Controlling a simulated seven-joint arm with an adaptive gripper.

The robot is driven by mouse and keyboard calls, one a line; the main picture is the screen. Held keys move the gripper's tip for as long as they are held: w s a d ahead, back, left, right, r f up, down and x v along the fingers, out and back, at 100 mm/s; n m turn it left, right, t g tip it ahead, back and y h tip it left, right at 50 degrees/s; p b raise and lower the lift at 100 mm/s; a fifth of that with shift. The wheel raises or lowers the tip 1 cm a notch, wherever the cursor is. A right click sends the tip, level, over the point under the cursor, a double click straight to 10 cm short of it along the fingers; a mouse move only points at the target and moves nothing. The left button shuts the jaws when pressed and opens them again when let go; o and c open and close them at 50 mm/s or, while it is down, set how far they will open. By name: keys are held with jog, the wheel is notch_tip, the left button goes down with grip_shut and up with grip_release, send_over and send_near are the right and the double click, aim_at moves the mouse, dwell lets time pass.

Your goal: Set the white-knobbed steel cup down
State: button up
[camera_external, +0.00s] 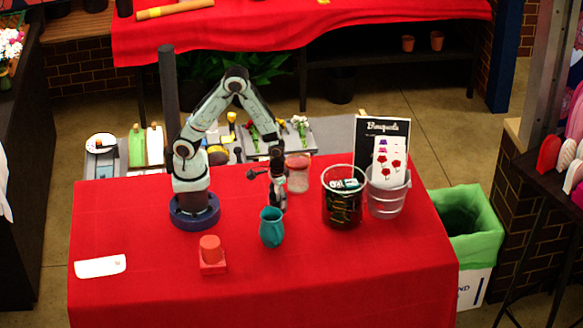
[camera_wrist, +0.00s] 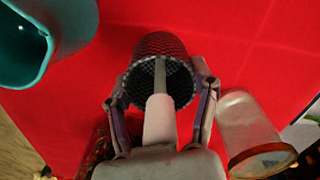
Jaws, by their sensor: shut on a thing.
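The steel cup is a dark mesh cup (camera_wrist: 160,48) in the middle of the wrist view. A steel shaft with a white knob or handle (camera_wrist: 159,118) stands up out of it toward the camera. My gripper (camera_wrist: 161,92) has one finger on each side of the cup's rim and is shut on it. In the external view my gripper (camera_external: 278,181) points down at the table's middle, with the cup (camera_external: 279,198) small and partly hidden below it. I cannot tell whether the cup's base touches the red cloth.
A teal vase (camera_external: 271,228) stands close in front of the cup. A clear glass jar (camera_external: 298,176) is close behind right. A dark container (camera_external: 342,203) and a clear bucket (camera_external: 388,199) stand farther right. A red block (camera_external: 212,262) is front left. Cloth (camera_external: 350,275) front right is bare.

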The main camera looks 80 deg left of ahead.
aim_at(278, 206)
jog(key=shift+f, duration=1.7)
jog(key=shift+f, duration=0.1)
jog(key=o, duration=1.2)
notch_tip(278, 206, up, 13)
jog(key=shift+s+a+f, duration=0.1)
jog(key=shift+s+a, duration=0.05)
jog(key=shift+m, duration=0.9)
jog(key=s+a+r, duration=0.1)
jog(key=s+r, duration=0.1)
jog(key=s+a+r, duration=0.3)
jog(key=s+r, duration=0.1)
jog(key=shift+s+a+r, duration=0.1)
jog(key=shift+a+r, duration=0.1)
jog(key=shift+a, duration=0.05)
jog(key=shift+o, duration=0.4)
jog(key=s+a+r+m, duration=0.1)
jog(key=s+a+r, duration=0.1)
jog(key=s, duration=0.4)
jog(key=shift+s+a+r+y, duration=0.25)
jog(key=shift+a+r+y, duration=0.05)
jog(key=shift+r, duration=0.05)
jog(key=shift+s+a+m, duration=0.1)
jog(key=shift+s+m, duration=0.2)
jog(key=shift+s, duration=0.15)
